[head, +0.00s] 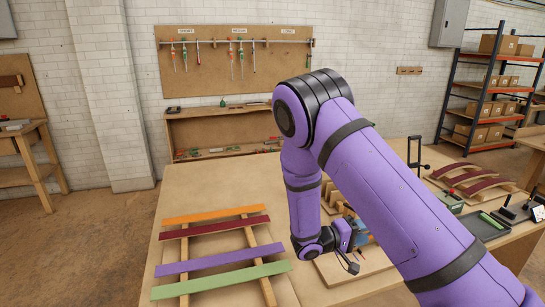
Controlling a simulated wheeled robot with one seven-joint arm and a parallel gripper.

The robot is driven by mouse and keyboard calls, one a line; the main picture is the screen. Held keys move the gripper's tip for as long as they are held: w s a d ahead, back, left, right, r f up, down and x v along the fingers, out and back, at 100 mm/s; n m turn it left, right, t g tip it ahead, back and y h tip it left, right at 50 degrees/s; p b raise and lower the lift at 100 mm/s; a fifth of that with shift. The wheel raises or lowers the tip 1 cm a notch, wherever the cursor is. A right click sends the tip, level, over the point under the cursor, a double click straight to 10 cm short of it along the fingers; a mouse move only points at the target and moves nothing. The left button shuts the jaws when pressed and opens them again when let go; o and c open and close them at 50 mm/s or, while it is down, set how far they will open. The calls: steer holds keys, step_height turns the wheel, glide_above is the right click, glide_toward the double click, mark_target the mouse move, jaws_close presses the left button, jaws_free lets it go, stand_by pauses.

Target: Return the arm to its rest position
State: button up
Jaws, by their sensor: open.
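My purple arm (390,170) reaches in from the lower right, bends at a black-ringed joint high over the table and comes down to the wrist. My gripper (350,264) is at the end of the wrist, low over the right half of the table, beside a wooden form. It is small and partly hidden by my own wrist. Its jaws are open, and I see nothing held in them.
On the table (185,190), orange (215,213), dark red (215,227), purple (212,261) and green (220,280) strips lie across wooden rails, left of my gripper. A wooden form (340,203) stands behind my wrist. Curved red pieces (470,182) and a dark tray (485,225) are right.

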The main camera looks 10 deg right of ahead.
steer(key=s+d+r+m+g+y, duration=0.25)
steer(key=s+r+y, duration=0.3)
steer(key=r, duration=0.45)
steer(key=s+d+r+m+g+y, duration=0.1)
steer(key=s+r+g+y, duration=0.25)
steer(key=s+r, duration=0.45)
steer(key=s+a+r+n+t+y, duration=0.1)
steer(key=s+a+r+t+y, duration=0.1)
steer(key=s+r+t+y, duration=0.2)
steer(key=s+a+r+n+t+y, duration=0.1)
steer(key=s+a+r+t+y, duration=0.2)
steer(key=s+r, duration=0.7)
steer(key=shift+s+a+r+t+y, duration=0.2)
steer(key=shift+s+a+t+y, duration=0.15)
steer(key=shift+s+t+y, duration=0.55)
steer(key=shift+s+d, duration=0.15)
